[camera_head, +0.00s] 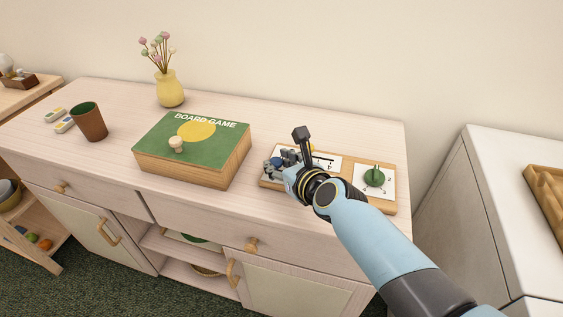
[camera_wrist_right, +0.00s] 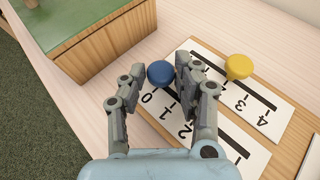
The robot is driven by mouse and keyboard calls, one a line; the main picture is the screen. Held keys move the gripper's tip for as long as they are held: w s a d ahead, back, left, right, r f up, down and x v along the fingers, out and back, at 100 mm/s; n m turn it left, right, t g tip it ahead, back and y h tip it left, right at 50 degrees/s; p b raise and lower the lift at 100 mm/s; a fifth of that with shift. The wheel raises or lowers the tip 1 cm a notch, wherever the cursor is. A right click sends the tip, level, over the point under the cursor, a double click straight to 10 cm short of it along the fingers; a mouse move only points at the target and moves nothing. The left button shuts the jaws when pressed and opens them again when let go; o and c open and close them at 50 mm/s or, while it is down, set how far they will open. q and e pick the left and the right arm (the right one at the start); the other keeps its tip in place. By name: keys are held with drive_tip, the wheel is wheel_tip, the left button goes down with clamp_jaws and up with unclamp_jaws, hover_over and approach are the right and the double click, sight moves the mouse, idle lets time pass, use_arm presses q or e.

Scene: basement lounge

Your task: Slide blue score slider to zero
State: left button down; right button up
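The blue score slider (camera_wrist_right: 160,73) is a round blue knob near the 0 end of its white numbered scale (camera_wrist_right: 155,120) in the right wrist view. My right gripper (camera_wrist_right: 160,68) has one finger on each side of this knob, close against it, and appears shut on it. In the head view my right gripper (camera_head: 285,163) is low over the left part of the wooden score board (camera_head: 347,168) and hides the blue knob. A yellow knob (camera_wrist_right: 238,66) sits on the neighbouring scale. My left gripper is not in view.
A green dial (camera_head: 374,177) is on the board's right part. A yellow vase (camera_head: 170,89), brown cup (camera_head: 88,121) and cabinet top edge lie farther off.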

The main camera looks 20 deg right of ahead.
drive_tip(key=o, duration=0.4)
drive_tip(key=shift+w+a, duration=0.2)
drive_tip(key=shift+a, duration=0.05)
drive_tip(key=shift+s+d, duration=0.15)
drive_tip(key=shift+s, duration=0.15)
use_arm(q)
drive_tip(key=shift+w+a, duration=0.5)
use_arm(e)
drive_tip(key=v, duration=1.1)
drive_tip(key=shift+s+r, duration=0.2)
drive_tip(key=shift+r, duration=0.05)
